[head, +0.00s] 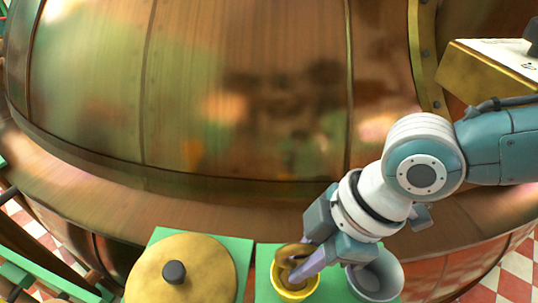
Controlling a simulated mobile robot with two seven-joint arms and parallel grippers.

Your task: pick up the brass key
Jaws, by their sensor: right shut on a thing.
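The brass key (290,251) shows as a rounded brass loop at the mouth of a small yellow cup (296,296) at the bottom centre of the head view. My right gripper (290,275) points down and to the left over this cup and is shut on the key. Its fingers hide part of the key, and the cup may hide more of it. I cannot tell whether the key touches the cup. My left gripper is not in view.
A grey cup (390,268) stands just right of the yellow one. A round brass lid with a dark knob (174,272) is on a green surface (243,262) to the left. A large copper kettle (240,90) fills the back.

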